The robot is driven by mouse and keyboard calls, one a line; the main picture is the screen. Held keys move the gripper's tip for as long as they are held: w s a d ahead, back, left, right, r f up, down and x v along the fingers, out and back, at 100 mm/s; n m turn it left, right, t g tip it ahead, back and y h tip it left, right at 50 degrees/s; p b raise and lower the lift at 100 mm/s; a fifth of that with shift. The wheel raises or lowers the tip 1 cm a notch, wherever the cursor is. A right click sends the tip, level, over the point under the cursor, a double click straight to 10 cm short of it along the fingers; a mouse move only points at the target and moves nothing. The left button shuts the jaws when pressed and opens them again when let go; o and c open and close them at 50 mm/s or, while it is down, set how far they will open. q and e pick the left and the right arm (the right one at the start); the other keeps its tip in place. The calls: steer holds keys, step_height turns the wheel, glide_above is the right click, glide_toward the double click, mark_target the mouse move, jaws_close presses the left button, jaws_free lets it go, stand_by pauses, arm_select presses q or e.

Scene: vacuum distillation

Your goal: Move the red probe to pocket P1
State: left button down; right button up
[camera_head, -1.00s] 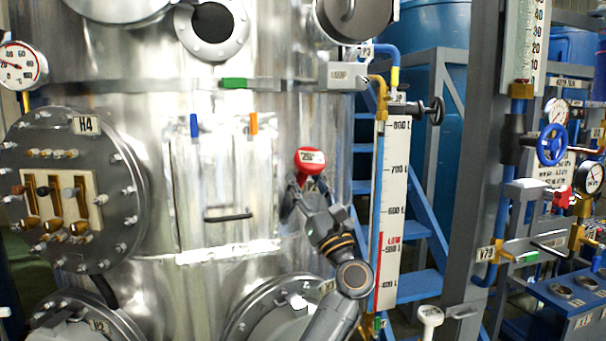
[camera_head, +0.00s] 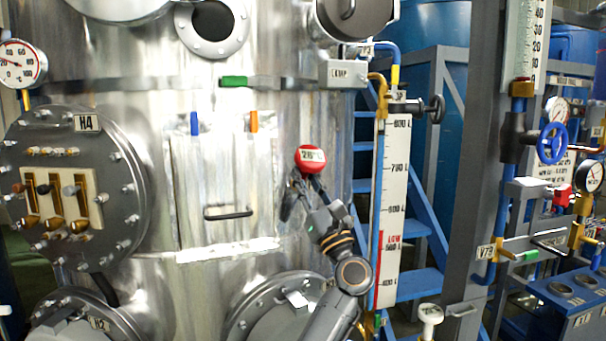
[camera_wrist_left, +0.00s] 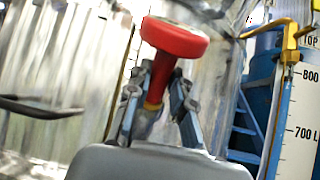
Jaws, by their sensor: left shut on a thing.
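The red probe (camera_head: 311,158) has a round red head with a pale display on its face. It stands in front of the shiny tank wall, right of the door panel. My left gripper (camera_head: 305,185) is shut on the stem just below the head. In the left wrist view the red head (camera_wrist_left: 174,38) is tilted to the right, with a yellow collar on the stem between the fingers (camera_wrist_left: 158,100). The stem's lower end is hidden behind the gripper body. I cannot make out a pocket labelled P1. My right gripper is not in view.
The door panel (camera_head: 225,180) has a dark handle. A level scale (camera_head: 392,215) with a valve on top stands close to the right of my gripper. A flange labelled H4 (camera_head: 72,190) is at left. A white-headed device (camera_head: 430,315) is at lower right. Blue stairs (camera_head: 420,240) stand behind.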

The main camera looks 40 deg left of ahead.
mark_target(318, 169)
arm_select(q)
steer(key=shift+d+r, duration=0.1)
steer(key=shift+r, duration=0.05)
steer(key=shift+s+d+r+p, duration=0.2)
steer(key=shift+d+r+p, duration=0.15)
steer(key=shift+r, duration=0.15)
steer(key=shift+s+d+r+p, duration=0.15)
steer(key=shift+d+r+p, duration=0.15)
steer(key=shift+r, duration=0.15)
steer(key=shift+s+d+r+p, duration=0.35)
steer(key=shift+d+r+p, duration=0.15)
steer(key=shift+d+r, duration=0.3)
steer(key=shift+r, duration=0.2)
steer(key=d+r, duration=0.1)
steer(key=s+r+p, duration=0.1)
steer(key=d+r+p, duration=0.1)
steer(key=shift+s+d+r, duration=0.2)
steer(key=shift+d+r, duration=0.1)
steer(key=shift+d, duration=0.05)
stand_by(0.4)
steer(key=shift+f, duration=0.1)
steer(key=s+d+f+b, duration=0.1)
steer(key=s+d+b, duration=0.1)
steer(key=d, duration=0.3)
steer(key=shift+s+d+f, duration=0.2)
steer(key=shift+s+d, duration=0.15)
steer(key=shift+d, duration=0.05)
stand_by(1.0)
